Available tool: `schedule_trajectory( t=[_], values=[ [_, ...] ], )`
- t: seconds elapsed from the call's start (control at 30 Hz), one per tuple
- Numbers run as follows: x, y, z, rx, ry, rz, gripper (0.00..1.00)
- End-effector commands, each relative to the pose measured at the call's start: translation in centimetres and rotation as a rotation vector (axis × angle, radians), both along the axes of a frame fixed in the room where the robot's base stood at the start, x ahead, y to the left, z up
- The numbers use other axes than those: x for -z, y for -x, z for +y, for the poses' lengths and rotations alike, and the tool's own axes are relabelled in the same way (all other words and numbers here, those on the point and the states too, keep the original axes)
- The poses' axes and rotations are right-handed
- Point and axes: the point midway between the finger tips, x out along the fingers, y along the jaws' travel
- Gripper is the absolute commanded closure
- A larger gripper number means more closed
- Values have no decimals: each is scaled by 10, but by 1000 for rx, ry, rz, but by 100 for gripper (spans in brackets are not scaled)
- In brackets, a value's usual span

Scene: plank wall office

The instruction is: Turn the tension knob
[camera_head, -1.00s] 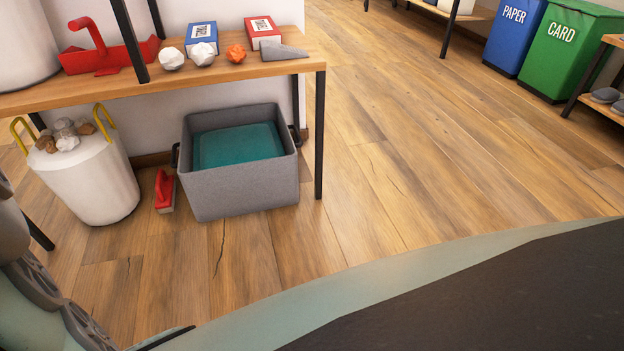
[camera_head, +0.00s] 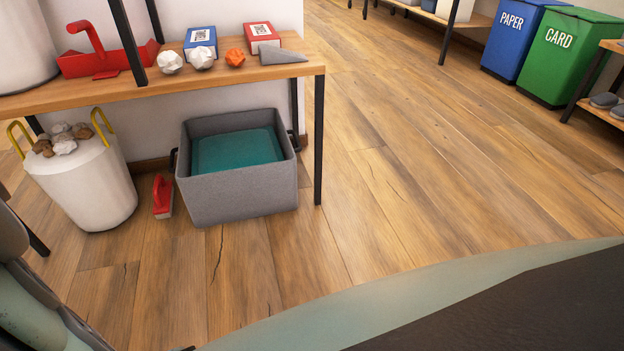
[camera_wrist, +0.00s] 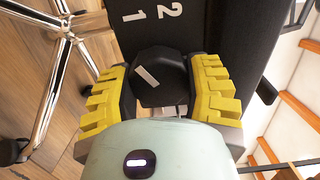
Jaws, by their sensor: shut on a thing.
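The tension knob (camera_wrist: 158,78) is a dark, faceted knob with a white bar marked on its face, seen in the wrist view. It sits by a black housing (camera_wrist: 183,38) that carries white numerals 1 and 2. The white bar is slanted, its upper end to the left. My gripper (camera_wrist: 160,95) has yellow, ridged fingers, one on each side of the knob, and is shut on it. Neither the knob nor the gripper shows in the head view.
Chrome chair legs with casters (camera_wrist: 62,30) stand at the wrist view's left. In the head view, a wooden shelf (camera_head: 200,72) stands over a grey bin (camera_head: 240,190) and white bucket (camera_head: 85,190). Blue (camera_head: 512,45) and green bins (camera_head: 565,62) stand far right. Floor between is clear.

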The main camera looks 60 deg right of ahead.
Motion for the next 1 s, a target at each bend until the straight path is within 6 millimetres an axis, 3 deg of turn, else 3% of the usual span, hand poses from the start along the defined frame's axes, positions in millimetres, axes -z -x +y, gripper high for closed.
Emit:
schedule_trajectory(
  t=[0.2,0.23,0.53,0.83,1.0],
  values=[
    [2,0,0,0,7,0,84],
    [2,0,0,0,7,0,42],
    [0,0,0,0,2,0,11],
    [-1,0,0,-1,1,0,11],
    [-13,1,1,-5,1,-4,11]
  ],
)
